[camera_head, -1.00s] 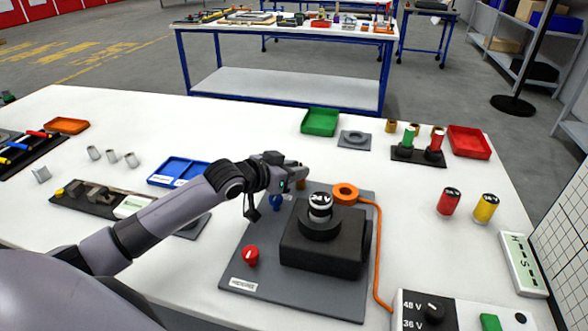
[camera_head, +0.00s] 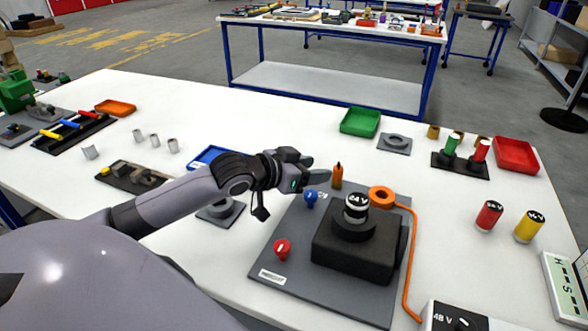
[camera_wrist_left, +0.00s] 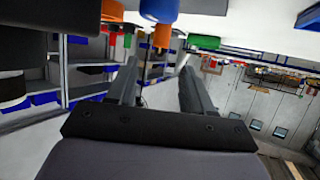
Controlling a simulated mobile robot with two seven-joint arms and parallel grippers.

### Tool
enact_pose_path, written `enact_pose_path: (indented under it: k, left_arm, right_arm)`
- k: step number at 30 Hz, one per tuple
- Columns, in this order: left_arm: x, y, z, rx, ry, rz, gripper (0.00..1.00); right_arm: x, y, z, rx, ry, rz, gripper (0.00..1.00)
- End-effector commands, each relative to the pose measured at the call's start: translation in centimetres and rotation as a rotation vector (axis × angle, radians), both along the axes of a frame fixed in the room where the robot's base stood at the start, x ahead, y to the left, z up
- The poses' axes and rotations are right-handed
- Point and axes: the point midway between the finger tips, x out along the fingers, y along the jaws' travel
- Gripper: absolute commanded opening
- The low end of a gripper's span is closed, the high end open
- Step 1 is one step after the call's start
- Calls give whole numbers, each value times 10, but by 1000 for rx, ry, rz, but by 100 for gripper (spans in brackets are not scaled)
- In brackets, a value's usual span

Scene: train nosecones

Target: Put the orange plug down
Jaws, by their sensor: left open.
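The orange plug (camera_head: 337,176) stands upright at the back edge of the grey board (camera_head: 300,240), behind the black block with the white-and-black cap. My left gripper (camera_head: 320,177) is open just left of the plug and looks apart from it. In the left wrist view, which is upside down, the plug (camera_wrist_left: 161,37) shows beyond the open fingers (camera_wrist_left: 157,75), with nothing between them. A blue knob (camera_head: 310,197) stands close below the gripper. My right gripper is not in view.
An orange ring (camera_head: 381,195) with an orange cable lies right of the plug. A red knob (camera_head: 282,248) is at the board's front left. A blue tray (camera_head: 208,157) is partly behind my arm.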

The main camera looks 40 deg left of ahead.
Motion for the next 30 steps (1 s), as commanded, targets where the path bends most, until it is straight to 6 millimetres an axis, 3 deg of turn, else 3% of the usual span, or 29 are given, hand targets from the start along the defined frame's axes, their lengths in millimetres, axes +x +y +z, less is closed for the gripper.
enact_pose_path:
  k: [5, 12, 30]
  left_arm:
    - [-24, 6, 9, 2, 3, -2, 51]
    - [-42, 13, 17, -1, 2, 2, 51]
    - [-48, 13, 21, -1, 0, 0, 51]
  right_arm:
    - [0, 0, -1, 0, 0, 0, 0]
    - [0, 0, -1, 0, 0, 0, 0]
    - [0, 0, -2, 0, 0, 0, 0]
